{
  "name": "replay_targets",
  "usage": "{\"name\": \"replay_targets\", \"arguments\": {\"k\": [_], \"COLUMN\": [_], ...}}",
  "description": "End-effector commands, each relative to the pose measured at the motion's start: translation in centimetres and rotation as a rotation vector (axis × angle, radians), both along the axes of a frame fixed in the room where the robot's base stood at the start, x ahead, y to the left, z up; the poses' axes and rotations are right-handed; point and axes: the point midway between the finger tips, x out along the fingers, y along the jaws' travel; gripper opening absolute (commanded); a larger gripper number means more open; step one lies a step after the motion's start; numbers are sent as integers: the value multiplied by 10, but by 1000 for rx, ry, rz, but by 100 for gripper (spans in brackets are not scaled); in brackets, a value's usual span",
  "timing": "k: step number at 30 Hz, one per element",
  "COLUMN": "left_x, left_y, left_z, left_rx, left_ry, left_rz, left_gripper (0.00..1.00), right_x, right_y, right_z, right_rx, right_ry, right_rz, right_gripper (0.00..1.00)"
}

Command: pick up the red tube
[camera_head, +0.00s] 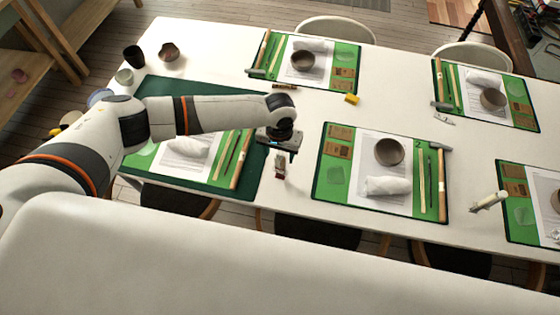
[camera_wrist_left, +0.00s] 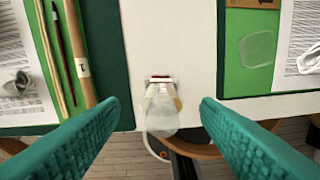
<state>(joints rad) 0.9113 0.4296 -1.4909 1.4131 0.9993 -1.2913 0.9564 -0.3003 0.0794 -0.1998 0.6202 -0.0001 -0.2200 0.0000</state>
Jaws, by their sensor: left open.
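A small pale tube with a reddish band at one end lies on the white table near its front edge; I take this tube (camera_head: 280,168) for the red tube, though little red shows. In the left wrist view the tube (camera_wrist_left: 161,108) is centred, its wide pale end reaching the table edge. My left gripper (camera_head: 289,152) is above the table, just behind the tube in the head view. In the wrist view its green fingers (camera_wrist_left: 160,112) are wide apart, one on each side of the tube, with nothing held. My right gripper is not in view.
Green work mats lie on both sides, one under my left arm (camera_head: 215,112) and one to the right (camera_head: 322,190), with bowls, wrapped rolls and sticks. A yellow block (camera_head: 351,99) lies farther back. A chair (camera_head: 318,232) stands below the front edge. Bare table surrounds the tube.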

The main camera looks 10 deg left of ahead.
Motion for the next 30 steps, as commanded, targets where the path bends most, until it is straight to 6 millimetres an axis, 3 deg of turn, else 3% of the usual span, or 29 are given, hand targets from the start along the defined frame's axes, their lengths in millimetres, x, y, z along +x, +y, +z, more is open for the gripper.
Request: {"name": "replay_targets", "arguments": {"k": [6,13,22,30], "left_x": [-1,-1,0,0], "left_y": [-1,-1,-1,-1], "left_z": [-23,-26,-25,-23], "left_rx": [0,0,0,-1], "left_ry": [1,0,0,-1], "left_rz": [-1,-1,-1,0], "left_gripper": [57,57,10,9], "right_x": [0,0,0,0], "right_y": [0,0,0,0], "right_z": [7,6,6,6], "right_rx": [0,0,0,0], "right_ry": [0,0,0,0], "right_rz": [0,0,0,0], "right_gripper": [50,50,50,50]}}
